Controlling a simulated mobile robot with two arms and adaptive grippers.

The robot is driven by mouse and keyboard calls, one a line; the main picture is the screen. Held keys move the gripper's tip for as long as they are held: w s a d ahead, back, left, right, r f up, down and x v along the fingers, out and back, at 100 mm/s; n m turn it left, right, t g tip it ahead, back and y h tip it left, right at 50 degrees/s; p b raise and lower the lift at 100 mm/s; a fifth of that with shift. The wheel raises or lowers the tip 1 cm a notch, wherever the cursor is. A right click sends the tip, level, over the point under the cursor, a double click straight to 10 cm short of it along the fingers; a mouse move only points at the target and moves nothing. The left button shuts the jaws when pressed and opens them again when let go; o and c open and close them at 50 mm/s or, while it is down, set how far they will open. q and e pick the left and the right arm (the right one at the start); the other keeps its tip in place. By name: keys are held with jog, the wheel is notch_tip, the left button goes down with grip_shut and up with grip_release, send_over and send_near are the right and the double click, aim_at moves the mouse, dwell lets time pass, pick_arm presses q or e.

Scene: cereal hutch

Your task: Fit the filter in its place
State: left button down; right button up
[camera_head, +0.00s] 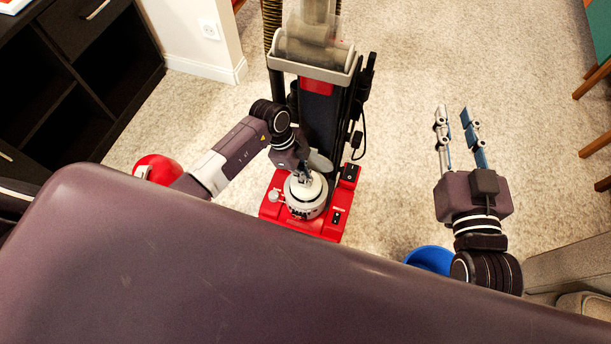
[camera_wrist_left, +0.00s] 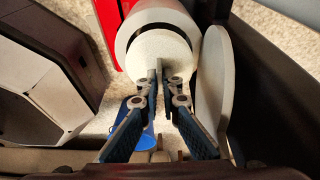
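The red upright vacuum cleaner (camera_head: 317,110) stands on the carpet with a round white housing (camera_head: 306,196) on its base. In the left wrist view a pale round filter (camera_wrist_left: 160,48) sits at the mouth of the larger white housing ring (camera_wrist_left: 150,15); I cannot tell how deep it is. My left gripper (camera_wrist_left: 160,68) has its fingertips close together at the middle of the filter's face, apparently pinching a part hidden between them. A pale round lid (camera_wrist_left: 213,85) stands open beside it. My right gripper (camera_head: 453,112) is open and empty over the carpet.
A dark shelf unit (camera_head: 75,85) stands at the left, near a red round object (camera_head: 157,168). A blue round object (camera_head: 430,260) lies below my right arm. Wooden chair legs (camera_head: 593,80) are at the right edge. Carpet between vacuum and right arm is clear.

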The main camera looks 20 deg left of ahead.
jog(key=shift+s+d+f+g, duration=0.15)
jog(key=shift+f+g, duration=0.2)
jog(key=shift+f, duration=0.35)
jog(key=shift+s+d+f+g, duration=0.1)
jog(key=shift+f+g, duration=0.25)
jog(key=shift+f, duration=0.3)
jog(key=shift+f, duration=0.1)
pick_arm(q)
jog(key=shift+f, duration=0.3)
pick_arm(e)
jog(key=shift+w+a+r+t, duration=0.15)
jog(key=shift+r+t, duration=0.15)
jog(key=shift+r, duration=0.4)
pick_arm(q)
jog(key=shift+f, duration=0.15)
pick_arm(e)
jog(key=shift+r, duration=0.35)
jog(key=shift+w+r, duration=0.1)
pick_arm(q)
jog(key=shift+f, duration=0.15)
pick_arm(e)
jog(key=shift+a+r+t, duration=0.1)
jog(key=shift+r+t, duration=0.15)
jog(key=shift+t, duration=0.15)
pick_arm(q)
jog(key=shift+f, duration=0.25)
pick_arm(e)
jog(key=shift+a+r, duration=0.1)
jog(key=shift+r, duration=0.3)
